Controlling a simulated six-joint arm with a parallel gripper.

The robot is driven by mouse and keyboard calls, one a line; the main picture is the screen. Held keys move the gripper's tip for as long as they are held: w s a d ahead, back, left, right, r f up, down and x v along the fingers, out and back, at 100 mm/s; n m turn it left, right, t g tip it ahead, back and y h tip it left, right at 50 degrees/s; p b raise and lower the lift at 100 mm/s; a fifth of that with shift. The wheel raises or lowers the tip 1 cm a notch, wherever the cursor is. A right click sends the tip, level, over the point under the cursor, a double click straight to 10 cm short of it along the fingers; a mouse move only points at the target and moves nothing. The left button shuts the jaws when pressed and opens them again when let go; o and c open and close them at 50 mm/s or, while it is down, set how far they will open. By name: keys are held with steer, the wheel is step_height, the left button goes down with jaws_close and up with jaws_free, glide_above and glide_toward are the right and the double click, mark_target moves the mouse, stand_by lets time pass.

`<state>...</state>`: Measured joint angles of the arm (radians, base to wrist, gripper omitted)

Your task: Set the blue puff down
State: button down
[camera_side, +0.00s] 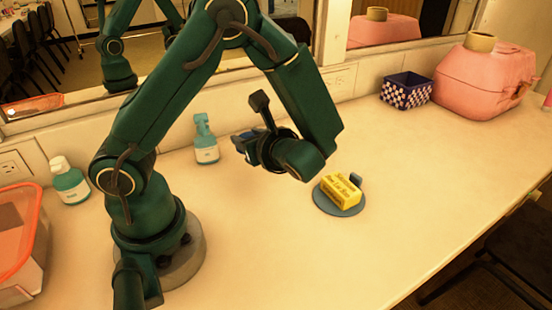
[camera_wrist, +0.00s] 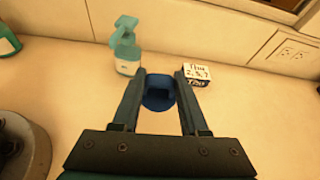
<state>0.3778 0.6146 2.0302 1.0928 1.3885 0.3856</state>
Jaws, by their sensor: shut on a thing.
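The blue puff (camera_wrist: 159,94) is a dark blue rounded piece between the fingertips of my gripper (camera_wrist: 160,82) in the wrist view. My gripper is shut on it. In the side view my gripper (camera_side: 246,147) is low near the back of the counter, just right of a teal spray bottle (camera_side: 206,142). Something dark blue shows there, but I cannot tell puff from gripper. I cannot tell whether the puff touches the counter.
A small printed box (camera_wrist: 197,74) stands just beyond the right fingertip. A yellow box (camera_side: 341,191) sits on a round grey-blue mat (camera_side: 325,206). A checkered basket (camera_side: 407,91) and pink case (camera_side: 482,78) stand at back right. A teal bottle (camera_side: 70,183) is left. The front counter is clear.

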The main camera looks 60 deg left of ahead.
mark_target(251, 182)
steer(key=shift+f, duration=4.3)
steer(key=shift+c, duration=2.1)
jaws_free()
